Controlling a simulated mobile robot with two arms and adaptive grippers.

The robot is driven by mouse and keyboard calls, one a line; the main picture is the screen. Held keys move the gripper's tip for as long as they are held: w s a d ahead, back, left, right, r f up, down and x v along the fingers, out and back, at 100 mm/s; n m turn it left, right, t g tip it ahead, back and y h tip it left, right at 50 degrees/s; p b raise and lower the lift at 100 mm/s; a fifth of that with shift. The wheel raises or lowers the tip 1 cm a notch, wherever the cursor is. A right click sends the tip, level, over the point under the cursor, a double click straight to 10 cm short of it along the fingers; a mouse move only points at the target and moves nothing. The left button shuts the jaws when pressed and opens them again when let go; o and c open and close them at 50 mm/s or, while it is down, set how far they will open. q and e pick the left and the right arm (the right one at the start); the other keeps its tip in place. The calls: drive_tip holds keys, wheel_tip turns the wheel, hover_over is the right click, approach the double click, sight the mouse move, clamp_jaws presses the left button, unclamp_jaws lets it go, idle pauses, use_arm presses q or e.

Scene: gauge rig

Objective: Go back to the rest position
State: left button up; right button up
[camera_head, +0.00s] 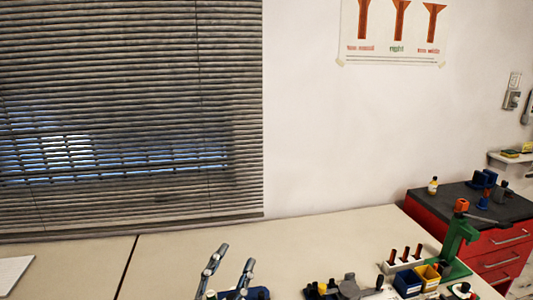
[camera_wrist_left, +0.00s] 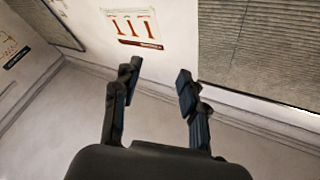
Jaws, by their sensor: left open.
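My left gripper (camera_head: 232,268) shows at the bottom edge of the head view, pointing up above the table (camera_head: 170,262). Its two fingers are apart with nothing between them. In the left wrist view the left gripper (camera_wrist_left: 158,82) is also open and empty, with the wall and a poster (camera_wrist_left: 132,27) beyond the fingertips. My right gripper is in neither view.
Right of my left gripper are a grey and dark device (camera_head: 350,288), a blue bin (camera_head: 407,283), a yellow bin (camera_head: 428,276) and a green stand (camera_head: 458,240). A red drawer cabinet (camera_head: 490,245) stands at the right. The table's left part is mostly clear.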

use_arm(q)
drive_tip(key=s+a+f+n+g+y, duration=0.4)
drive_tip(key=a+f, duration=0.2)
drive_tip(key=f, duration=0.4)
drive_tip(key=s+a+f+n+g+y, duration=0.4)
drive_tip(key=a+f, duration=0.3)
drive_tip(key=f, duration=0.4)
drive_tip(key=s+a+f+g, duration=0.1)
drive_tip(key=s+f+g, duration=0.4)
drive_tip(key=s, duration=0.4)
drive_tip(key=s+f+g, duration=0.4)
drive_tip(key=s, duration=0.4)
wheel_tip(320, 180, down, 26)
drive_tip(key=s+g, duration=0.1)
drive_tip(key=s+a+f+g, duration=0.1)
drive_tip(key=s+a+f, duration=0.2)
drive_tip(key=s+f, duration=1.3)
drive_tip(key=shift+s+f+g, duration=0.3)
drive_tip(key=shift+s+f, duration=0.1)
drive_tip(key=shift+a, duration=0.1)
